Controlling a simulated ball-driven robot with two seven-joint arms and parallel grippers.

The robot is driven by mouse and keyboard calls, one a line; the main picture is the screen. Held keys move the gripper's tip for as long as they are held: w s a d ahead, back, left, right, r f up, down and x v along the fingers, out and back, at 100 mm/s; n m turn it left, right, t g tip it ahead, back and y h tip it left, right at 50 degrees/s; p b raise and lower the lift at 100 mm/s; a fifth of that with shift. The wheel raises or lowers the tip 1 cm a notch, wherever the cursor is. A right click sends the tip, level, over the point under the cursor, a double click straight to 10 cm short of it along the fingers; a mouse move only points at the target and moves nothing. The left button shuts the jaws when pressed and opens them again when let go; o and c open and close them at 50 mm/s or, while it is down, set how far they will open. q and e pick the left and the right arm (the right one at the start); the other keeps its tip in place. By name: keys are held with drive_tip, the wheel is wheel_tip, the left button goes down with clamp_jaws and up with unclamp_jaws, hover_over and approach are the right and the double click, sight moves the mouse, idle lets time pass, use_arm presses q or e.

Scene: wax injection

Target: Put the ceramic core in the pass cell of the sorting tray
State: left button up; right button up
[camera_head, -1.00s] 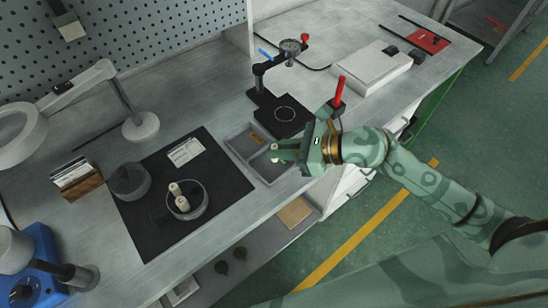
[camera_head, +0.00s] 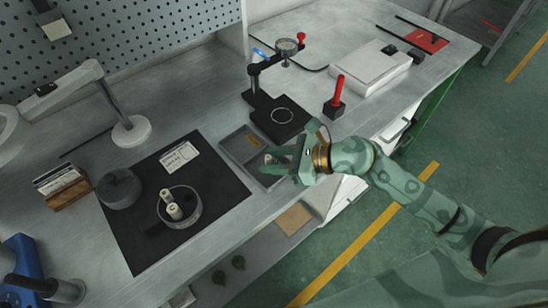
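My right gripper (camera_head: 270,163) is over the near part of the grey sorting tray (camera_head: 226,147), its fingers pointing left. A small pale spot shows at its fingertips; I cannot tell whether this is a held core or part of the fingers. The tray's far cell shows a tan label (camera_head: 254,141); the gripper covers much of the near cell. Two cream cylindrical pieces, which look like ceramic cores (camera_head: 174,211), stand tilted in a round grey cup (camera_head: 190,217) on the black mat (camera_head: 222,190). My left gripper is not in view.
A dark round pot (camera_head: 119,189) and a white label card (camera_head: 179,157) are on the mat. A dial gauge stand (camera_head: 281,116) is behind the tray, with a red-handled block (camera_head: 335,98) to its right. A lamp base (camera_head: 131,131) stands at left.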

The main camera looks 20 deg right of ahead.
drive_tip(key=shift+r, duration=0.25)
drive_tip(key=p+v, duration=0.1)
drive_tip(key=v, duration=1.1)
